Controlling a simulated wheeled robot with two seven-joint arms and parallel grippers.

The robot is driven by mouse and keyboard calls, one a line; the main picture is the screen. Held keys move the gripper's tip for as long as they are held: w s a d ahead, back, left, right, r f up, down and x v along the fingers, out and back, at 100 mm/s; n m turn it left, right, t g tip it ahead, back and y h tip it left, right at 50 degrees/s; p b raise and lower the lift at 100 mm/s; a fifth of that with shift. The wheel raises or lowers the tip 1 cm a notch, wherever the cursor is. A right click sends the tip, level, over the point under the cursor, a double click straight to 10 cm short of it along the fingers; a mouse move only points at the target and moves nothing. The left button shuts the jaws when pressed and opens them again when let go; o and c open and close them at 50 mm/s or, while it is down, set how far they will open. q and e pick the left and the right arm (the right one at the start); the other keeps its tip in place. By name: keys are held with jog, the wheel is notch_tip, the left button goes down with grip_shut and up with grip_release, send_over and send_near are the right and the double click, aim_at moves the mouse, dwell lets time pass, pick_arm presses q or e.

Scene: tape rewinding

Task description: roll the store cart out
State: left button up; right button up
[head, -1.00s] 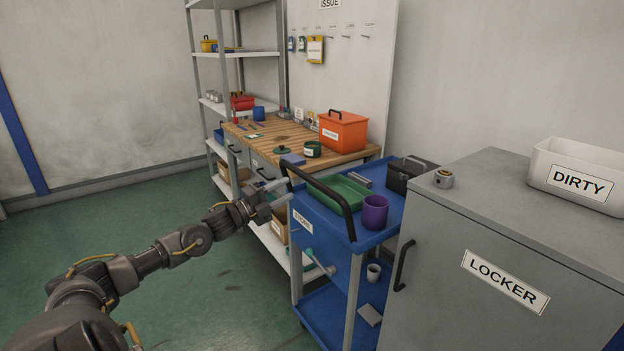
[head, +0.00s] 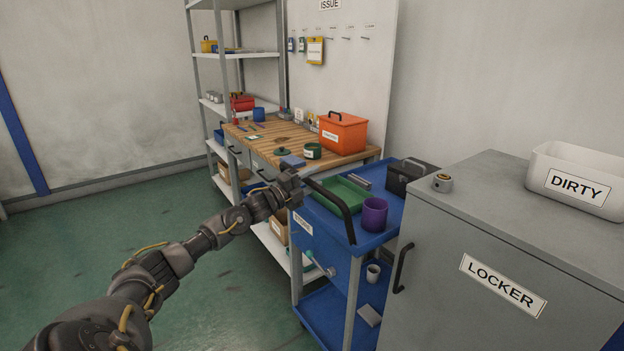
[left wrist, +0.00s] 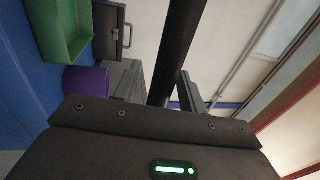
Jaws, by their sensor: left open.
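The blue store cart (head: 302,248) stands left of the grey locker, with a label on its end panel. Its black handle (head: 341,203) arches over the near end of the top shelf. My left gripper (head: 291,184) is open at the left end of this handle, with its fingers partly hidden by its own body. In the left wrist view the dark handle bar (left wrist: 176,48) runs down to the gripper's front. Whether the gripper touches it I cannot tell. My right gripper is not in view.
The cart carries a green tray (head: 338,191), a purple cup (head: 374,214) and a dark box (head: 407,173). The grey locker (head: 450,265) is close on its right. A wooden workbench (head: 270,143) is behind. Green floor (head: 120,215) lies open at the left.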

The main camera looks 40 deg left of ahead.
pick_arm(q)
jog(key=shift+c, duration=0.2)
grip_shut()
jog(key=shift+s, duration=0.1)
